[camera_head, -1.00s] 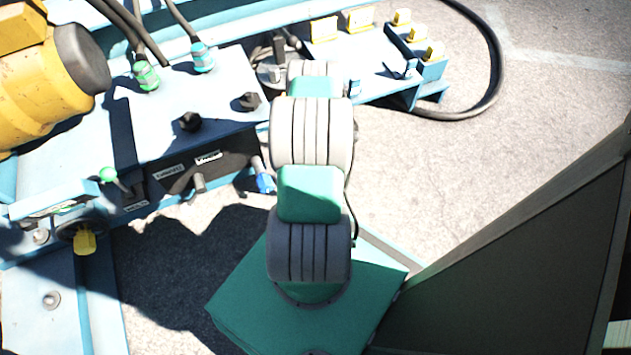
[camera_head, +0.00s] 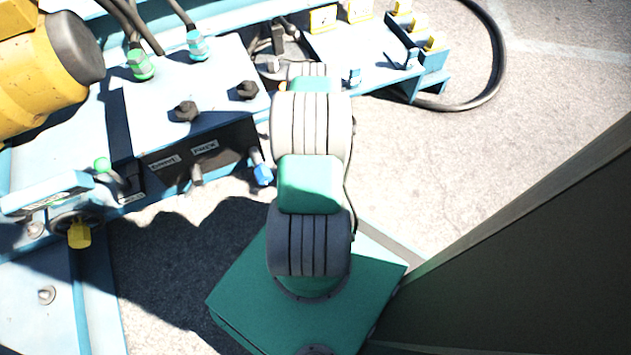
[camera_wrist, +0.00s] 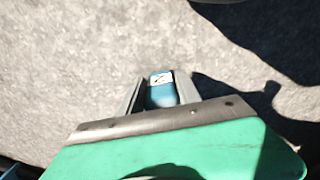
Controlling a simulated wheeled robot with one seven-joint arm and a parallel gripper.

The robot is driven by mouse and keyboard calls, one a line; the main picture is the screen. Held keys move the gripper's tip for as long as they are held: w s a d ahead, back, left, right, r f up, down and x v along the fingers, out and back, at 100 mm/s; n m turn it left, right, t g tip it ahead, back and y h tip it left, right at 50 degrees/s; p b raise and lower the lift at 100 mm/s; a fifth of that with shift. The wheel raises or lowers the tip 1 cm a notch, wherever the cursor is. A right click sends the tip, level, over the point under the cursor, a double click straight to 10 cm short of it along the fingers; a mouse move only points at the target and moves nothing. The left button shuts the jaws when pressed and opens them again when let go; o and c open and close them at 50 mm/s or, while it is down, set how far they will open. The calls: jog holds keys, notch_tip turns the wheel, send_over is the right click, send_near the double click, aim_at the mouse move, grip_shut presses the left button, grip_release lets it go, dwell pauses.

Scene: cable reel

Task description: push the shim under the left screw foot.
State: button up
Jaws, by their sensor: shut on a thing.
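My gripper (camera_wrist: 160,97) shows in the wrist view, its two grey fingers shut on a small blue piece (camera_wrist: 162,95) with a white arrow label. This piece may be the shim; I cannot tell for sure. Rough grey ground lies beyond the fingertips. In the head view my own arm covers the gripper and the piece. I cannot make out the left screw foot or the gap under it in either view.
In the head view a light-blue machine frame (camera_head: 230,65) with dark bolts fills the left. A yellow motor (camera_head: 35,85) stands at the far left. A black cable (camera_head: 498,65) loops at the upper right. A dark panel (camera_head: 530,260) stands at the lower right. Pale ground (camera_head: 440,165) between is open.

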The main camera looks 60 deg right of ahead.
grip_shut()
dwell(0.4)
